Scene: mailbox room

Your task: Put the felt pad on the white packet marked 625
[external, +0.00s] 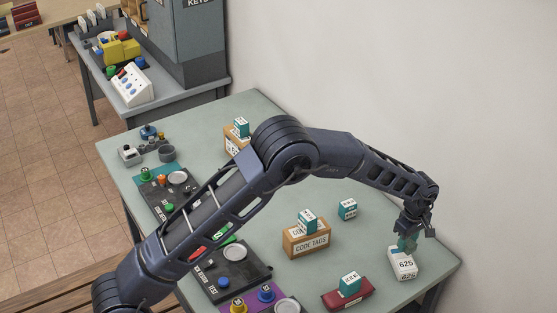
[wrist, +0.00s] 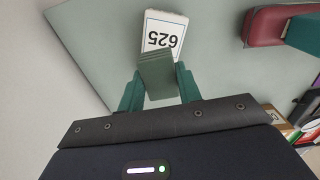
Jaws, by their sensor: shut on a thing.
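The white packet marked 625 (external: 403,264) lies at the right end of the table; it also shows at the top of the wrist view (wrist: 163,32), its number upside down. My gripper (external: 407,240) is directly above the packet's far part in the external view. It is shut on a green block-like piece, the felt pad (wrist: 157,72), which sits between the two green fingers in the wrist view. The pad overlaps the packet's near edge in that view. I cannot tell whether the pad touches the packet.
A dark red box (external: 348,295) with a teal-and-white block (external: 350,283) on it stands left of the packet. A CODE TAGS box (external: 306,240) with a similar block on top and a loose block (external: 347,209) lie further left. The wall is close behind.

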